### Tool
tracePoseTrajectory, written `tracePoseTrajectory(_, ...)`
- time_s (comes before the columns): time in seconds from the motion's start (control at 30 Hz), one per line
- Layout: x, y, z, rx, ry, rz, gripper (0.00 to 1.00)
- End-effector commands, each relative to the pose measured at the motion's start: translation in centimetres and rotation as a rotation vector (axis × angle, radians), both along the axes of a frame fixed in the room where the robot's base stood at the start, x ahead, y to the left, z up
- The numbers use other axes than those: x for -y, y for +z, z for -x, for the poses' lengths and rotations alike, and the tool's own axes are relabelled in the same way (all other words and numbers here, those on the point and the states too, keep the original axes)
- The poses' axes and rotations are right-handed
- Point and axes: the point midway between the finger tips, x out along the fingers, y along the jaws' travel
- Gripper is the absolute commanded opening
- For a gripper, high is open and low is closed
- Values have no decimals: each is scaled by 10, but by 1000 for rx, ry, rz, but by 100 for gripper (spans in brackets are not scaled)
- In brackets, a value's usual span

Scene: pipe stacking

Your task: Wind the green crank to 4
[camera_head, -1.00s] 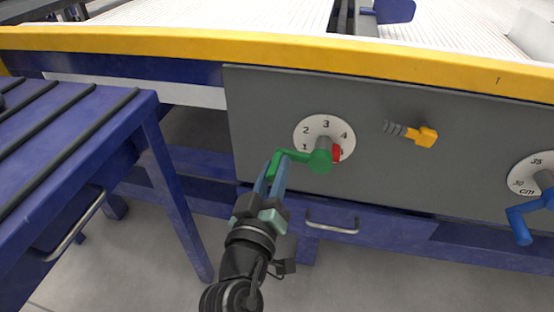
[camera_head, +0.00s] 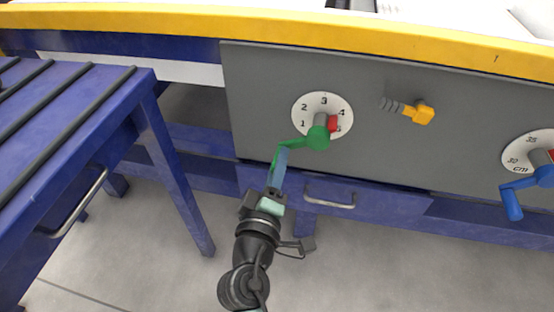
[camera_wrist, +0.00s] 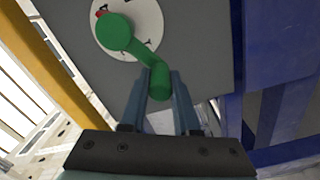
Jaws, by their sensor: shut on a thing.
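The green crank (camera_head: 317,138) is on the grey panel (camera_head: 262,95), in front of a white dial (camera_head: 311,102) numbered from 1 upward. A red pointer (camera_head: 333,123) on the dial lies just below the 4, close to the mark under it. The crank's arm reaches left and down from its hub. My gripper (camera_head: 279,158) is shut on the crank's handle from below. In the wrist view the green handle (camera_wrist: 158,80) lies between the fingertips, and the hub (camera_wrist: 114,31) covers part of the dial. The gripper partly hides the handle.
A blue crank (camera_head: 512,200) with a cm dial is at the far right. A drawer handle (camera_head: 330,201) sits below the panel. A blue table (camera_head: 150,120) stands close on the left.

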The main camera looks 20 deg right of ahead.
Motion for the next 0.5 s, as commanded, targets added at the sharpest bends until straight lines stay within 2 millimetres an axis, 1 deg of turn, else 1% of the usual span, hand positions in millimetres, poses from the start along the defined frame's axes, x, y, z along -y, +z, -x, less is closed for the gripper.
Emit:
tracePoseTrajectory(0.03,0,-3,1,-8,-1,1,0)
tracePoseTrajectory(0.4,0,-3,1,-8,-1,2,0)
tracePoseTrajectory(0.43,0,-3,1,-8,-1,2,35)
tracePoseTrajectory(0.5,0,-3,1,-7,-1,1,48)
